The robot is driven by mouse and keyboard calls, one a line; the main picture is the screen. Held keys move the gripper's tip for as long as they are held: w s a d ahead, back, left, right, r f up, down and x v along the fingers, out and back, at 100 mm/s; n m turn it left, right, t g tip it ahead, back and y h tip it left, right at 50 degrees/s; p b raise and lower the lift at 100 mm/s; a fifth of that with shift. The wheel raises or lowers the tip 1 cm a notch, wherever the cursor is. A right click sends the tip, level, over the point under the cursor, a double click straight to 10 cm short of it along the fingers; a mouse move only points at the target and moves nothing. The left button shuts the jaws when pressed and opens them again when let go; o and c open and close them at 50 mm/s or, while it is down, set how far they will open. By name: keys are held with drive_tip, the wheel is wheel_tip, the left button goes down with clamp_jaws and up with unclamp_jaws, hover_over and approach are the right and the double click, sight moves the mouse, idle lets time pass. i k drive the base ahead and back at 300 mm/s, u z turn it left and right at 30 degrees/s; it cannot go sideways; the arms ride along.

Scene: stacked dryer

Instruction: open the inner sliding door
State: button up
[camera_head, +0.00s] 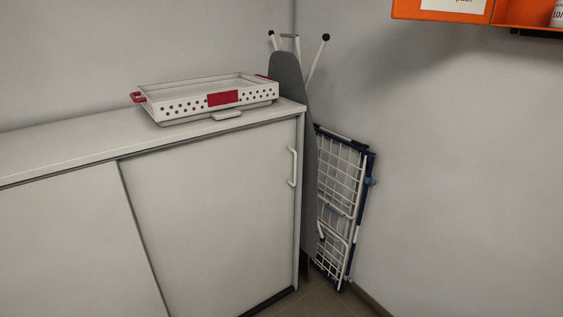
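A low white cabinet with sliding doors fills the left and middle of the head view. The right door panel (215,215) has a white vertical bar handle (292,167) near its right edge. A second panel (72,250) lies to its left, with a dark upright seam between them. The right panel covers the right part of the cabinet front. I cannot tell for sure which panel runs on the inner track. My gripper is not in view.
A white perforated basket (185,103) with red handles sits on the cabinet top (60,163). An ironing board (290,80) and a folded drying rack (340,200) lean in the corner to the right. An orange shelf (450,12) hangs at upper right. A little floor (320,303) shows below.

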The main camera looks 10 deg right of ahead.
sight(213, 215)
drive_tip(key=u, duration=0.6)
drive_tip(key=i, duration=0.85)
drive_tip(key=u, duration=0.4)
